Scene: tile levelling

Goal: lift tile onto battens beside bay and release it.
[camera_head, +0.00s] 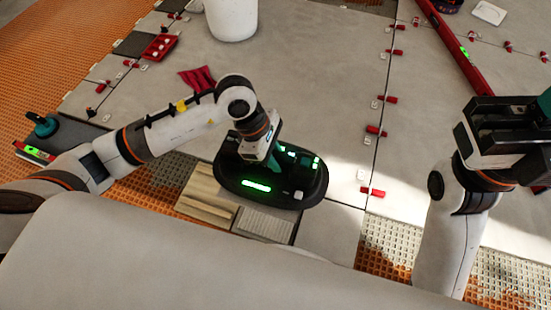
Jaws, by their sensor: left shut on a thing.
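My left gripper (262,150) is shut on the handle of a black oval lifter (232,175) with green lit displays. The lifter is low over the floor and covers what lies under it. A plain grey tile (328,236) shows just below and right of it; whether the lifter touches this tile cannot be told. Pale wooden battens (205,196) lie left of the lifter. A ribbed light grey patch (265,223) lies between battens and tile. My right gripper (503,128) is black and raised at the right; its jaws cannot be made out.
Large grey tiles (300,70) with red wedges and clips (375,130) along the joints fill the floor. A white bucket (232,18), red cloth (197,79), red tray (160,47) and long red level (455,45) lie around. Orange matting (60,45) is bare at the left.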

